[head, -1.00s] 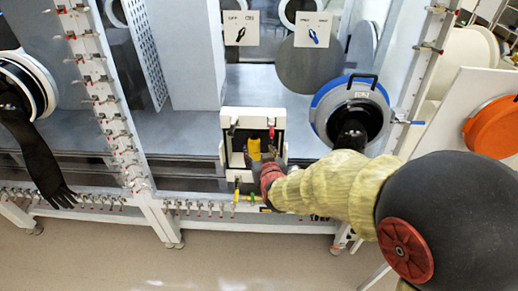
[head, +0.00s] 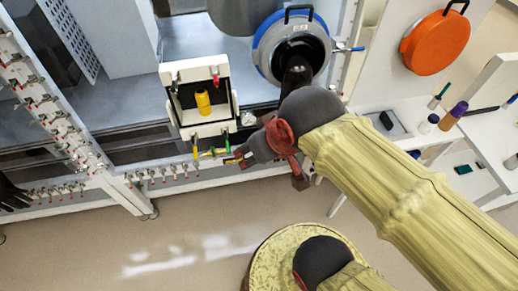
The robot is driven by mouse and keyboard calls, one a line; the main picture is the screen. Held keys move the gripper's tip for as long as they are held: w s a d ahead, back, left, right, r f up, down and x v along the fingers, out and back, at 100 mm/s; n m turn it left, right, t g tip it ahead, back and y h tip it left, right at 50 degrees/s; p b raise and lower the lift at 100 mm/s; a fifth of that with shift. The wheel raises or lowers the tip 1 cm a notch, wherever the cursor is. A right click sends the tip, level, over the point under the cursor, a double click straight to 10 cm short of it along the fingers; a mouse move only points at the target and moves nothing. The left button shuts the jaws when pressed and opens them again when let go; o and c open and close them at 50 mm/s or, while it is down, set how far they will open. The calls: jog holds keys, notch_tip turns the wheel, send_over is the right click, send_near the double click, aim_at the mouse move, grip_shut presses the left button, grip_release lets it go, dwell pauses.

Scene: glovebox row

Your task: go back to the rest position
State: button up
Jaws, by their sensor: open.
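My gripper (head: 234,157) is open, in the middle of the head view, just below and right of the white open-fronted box on the glovebox front. I see nothing between its fingers, though the tips are small. It is outside the box and looks apart from it. A yellow object (head: 203,103) stands upright inside the box. My arm, in a pale yellow sleeve, reaches in from the lower right.
The white box (head: 168,78) sits beside a round blue-rimmed port (head: 262,48). A row of small valves runs along the glovebox's lower edge. An orange round cover (head: 432,43) hangs at right, above a white bench (head: 465,130) with small items. The floor (head: 190,235) below is clear.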

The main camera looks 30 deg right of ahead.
jog(key=shift+s+f, duration=0.1)
jog(key=shift+f, duration=0.05)
notch_tip(320, 180, down, 5)
jog(key=b, duration=0.5)
